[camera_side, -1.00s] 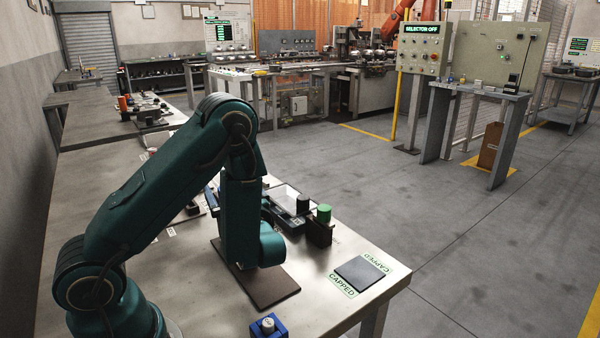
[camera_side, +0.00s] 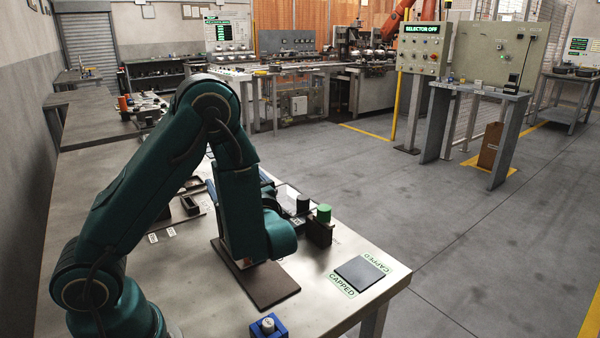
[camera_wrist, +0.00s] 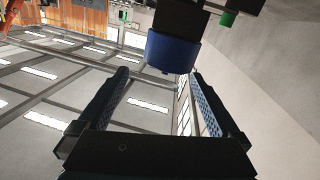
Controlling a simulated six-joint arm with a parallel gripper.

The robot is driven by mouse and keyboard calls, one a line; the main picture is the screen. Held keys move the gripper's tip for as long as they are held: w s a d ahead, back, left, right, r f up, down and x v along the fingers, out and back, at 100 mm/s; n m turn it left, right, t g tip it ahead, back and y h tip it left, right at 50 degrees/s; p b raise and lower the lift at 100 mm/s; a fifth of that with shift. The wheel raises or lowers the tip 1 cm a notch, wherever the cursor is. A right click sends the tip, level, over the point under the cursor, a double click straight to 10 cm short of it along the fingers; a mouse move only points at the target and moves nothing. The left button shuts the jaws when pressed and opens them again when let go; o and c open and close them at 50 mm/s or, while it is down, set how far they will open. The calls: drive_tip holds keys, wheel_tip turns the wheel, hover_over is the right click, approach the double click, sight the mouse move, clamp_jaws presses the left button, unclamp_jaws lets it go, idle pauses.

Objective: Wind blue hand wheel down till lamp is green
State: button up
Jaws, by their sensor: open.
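A blue rounded piece (camera_wrist: 172,54), which looks like the hand wheel, hangs below a dark block in the wrist view. My gripper (camera_wrist: 157,76) is open and empty, its two fingers spread. The blue piece is ahead of the fingertips, towards the right finger; I cannot tell whether it touches. In the side view my arm hides the gripper, and the wheel cannot be made out clearly. A green cylinder (camera_side: 323,213) stands on a dark block at the bench's right side; it also shows in the wrist view (camera_wrist: 227,18). I cannot tell whether any lamp is lit.
A dark cylinder (camera_side: 303,204) stands beside the green one. A dark mat (camera_side: 262,287) lies under my arm. A dark pad (camera_side: 360,273) lies by the CAPPED labels, and a blue block (camera_side: 268,327) sits at the front edge. Bare metal bench surrounds the pad.

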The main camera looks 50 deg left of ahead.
drive_tip(key=w+d+r+m+t+h, duration=0.3)
drive_tip(key=w+d+r+t+h, duration=0.6)
drive_tip(key=r+t, duration=0.1)
drive_tip(key=s+d+r+m+t+h, duration=0.2)
drive_tip(key=d+r+m+h, duration=0.1)
drive_tip(key=d+m+h, duration=0.55)
drive_tip(key=s+d+f+m+g, duration=0.3)
drive_tip(key=s+f+m+g, duration=0.3)
drive_tip(key=s+f, duration=0.6)
drive_tip(key=s+g, duration=0.2)
drive_tip(key=s, duration=0.2)
drive_tip(key=shift+s+f+g, duration=0.15)
drive_tip(key=shift+s+g, duration=0.05)
drive_tip(key=shift+g, duration=0.2)
drive_tip(key=shift+m, duration=0.25)
